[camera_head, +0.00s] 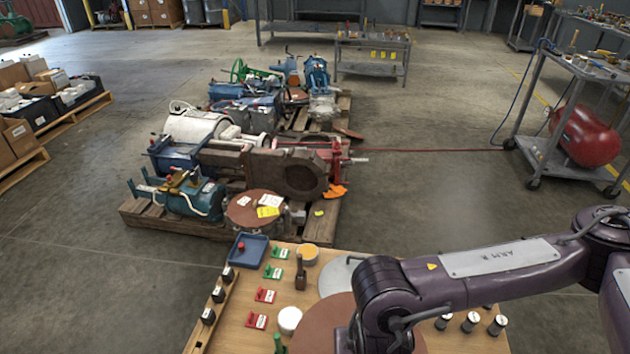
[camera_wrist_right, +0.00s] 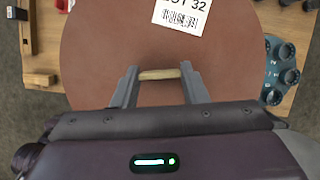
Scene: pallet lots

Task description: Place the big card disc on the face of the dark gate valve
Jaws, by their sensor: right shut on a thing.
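The big card disc (camera_head: 322,328) is reddish brown and lies over the workbench, partly hidden behind my right arm. In the right wrist view the disc (camera_wrist_right: 105,55) shows a white label reading 32 and a small wooden grip (camera_wrist_right: 160,74). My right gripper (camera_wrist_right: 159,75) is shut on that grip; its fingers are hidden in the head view. I cannot tell whether the disc touches the bench. The dark gate valve (camera_head: 240,166) lies on the pallet beyond the bench, its octagonal flange face (camera_head: 303,177) bare. My left gripper is not in view.
The bench (camera_head: 238,318) carries red and green tags, pots, a blue tray (camera_head: 249,249) and a grey plate (camera_head: 340,276). Another brown disc (camera_head: 243,212) with labels sits on the pallet's near end. A cart (camera_head: 540,150) stands right; open floor lies between.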

